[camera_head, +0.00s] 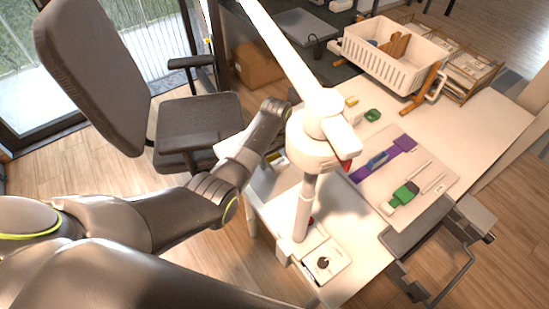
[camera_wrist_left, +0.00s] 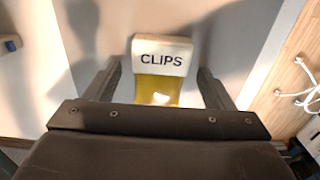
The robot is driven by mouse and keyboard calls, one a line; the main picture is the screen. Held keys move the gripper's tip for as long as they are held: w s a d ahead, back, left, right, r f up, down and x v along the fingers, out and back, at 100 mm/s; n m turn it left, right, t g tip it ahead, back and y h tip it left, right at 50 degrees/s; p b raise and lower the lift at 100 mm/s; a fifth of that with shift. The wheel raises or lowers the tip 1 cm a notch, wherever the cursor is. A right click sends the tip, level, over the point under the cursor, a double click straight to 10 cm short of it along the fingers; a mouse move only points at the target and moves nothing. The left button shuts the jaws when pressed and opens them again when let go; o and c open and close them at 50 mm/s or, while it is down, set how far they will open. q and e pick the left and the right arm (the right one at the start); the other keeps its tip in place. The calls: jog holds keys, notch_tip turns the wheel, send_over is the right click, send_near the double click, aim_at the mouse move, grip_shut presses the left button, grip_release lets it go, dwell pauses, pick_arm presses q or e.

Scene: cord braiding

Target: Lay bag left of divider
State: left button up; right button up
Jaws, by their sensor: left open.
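A yellow bag with a white label reading CLIPS (camera_wrist_left: 161,58) lies on a pale surface in the left wrist view. My left gripper (camera_wrist_left: 158,76) is open, with one finger on each side of the bag and visible gaps between. In the head view the white lamp largely hides my left gripper, and a small yellow patch (camera_head: 277,157) shows beside the lamp. A white basket (camera_head: 382,72) stands at the table's far end with a wooden upright (camera_head: 398,46) inside; I cannot tell if this is the divider. My right gripper is not in view.
A white lamp (camera_head: 310,150) rises from the near table corner across the view. A board (camera_head: 440,185) holds a purple strap (camera_head: 375,163) and a green-ended tool (camera_head: 403,194). A dark office chair (camera_head: 200,120) stands left of the table.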

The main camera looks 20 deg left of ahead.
aim_at(276, 158)
pick_arm(q)
jog(key=c, duration=1.2)
notch_tip(276, 158, up, 10)
jog(key=shift+r, duration=0.1)
